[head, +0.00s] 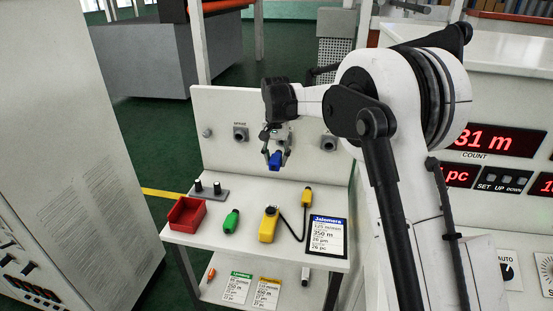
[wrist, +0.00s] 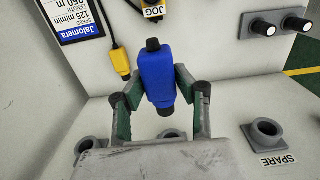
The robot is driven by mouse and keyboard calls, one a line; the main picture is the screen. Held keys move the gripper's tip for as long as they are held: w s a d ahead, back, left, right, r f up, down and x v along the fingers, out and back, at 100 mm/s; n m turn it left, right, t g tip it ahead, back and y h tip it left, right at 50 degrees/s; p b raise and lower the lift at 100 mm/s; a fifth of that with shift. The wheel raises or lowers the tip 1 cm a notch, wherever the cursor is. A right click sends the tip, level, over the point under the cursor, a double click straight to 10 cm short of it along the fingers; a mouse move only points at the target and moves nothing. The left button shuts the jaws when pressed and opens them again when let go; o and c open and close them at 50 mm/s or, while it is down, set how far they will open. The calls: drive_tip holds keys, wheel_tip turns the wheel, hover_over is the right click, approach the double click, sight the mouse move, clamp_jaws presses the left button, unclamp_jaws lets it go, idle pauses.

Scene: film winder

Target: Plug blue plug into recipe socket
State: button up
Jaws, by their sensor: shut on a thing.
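My gripper (head: 275,152) is shut on the blue plug (head: 274,161), holding it above the white bench in front of the upright back panel. In the wrist view the blue plug (wrist: 161,72) sits between the two fingers of my gripper (wrist: 161,97), its dark round end toward the panel side. A grey socket labelled SPARE (head: 240,133) is on the panel left of my gripper; it also shows in the wrist view (wrist: 265,133). Another grey socket (head: 329,141) is to the right, its label hidden by my arm. I cannot read a recipe label.
On the bench are a red bin (head: 186,214), a green plug (head: 231,221), a yellow JOG box (head: 268,225) cabled to a yellow plug (head: 307,196), a knob box (head: 208,190) and a Jalomera card (head: 326,237). A control console with red displays (head: 481,140) stands right.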

drive_tip(key=shift+f, duration=0.1)
drive_tip(key=shift+w+d, duration=0.2)
drive_tip(key=shift+w, duration=1.2)
drive_tip(key=shift+w+d, duration=0.2)
drive_tip(key=shift+w, duration=1.2)
drive_tip(key=shift+w, duration=0.2)
drive_tip(key=shift+w+d, duration=0.2)
drive_tip(key=shift+w, duration=1.1)
drive_tip(key=shift+w, duration=0.2)
drive_tip(key=o, duration=1.3)
drive_tip(key=shift+c, duration=0.2)
wheel_tip(320, 180, up, 12)
drive_tip(key=shift+a, duration=0.1)
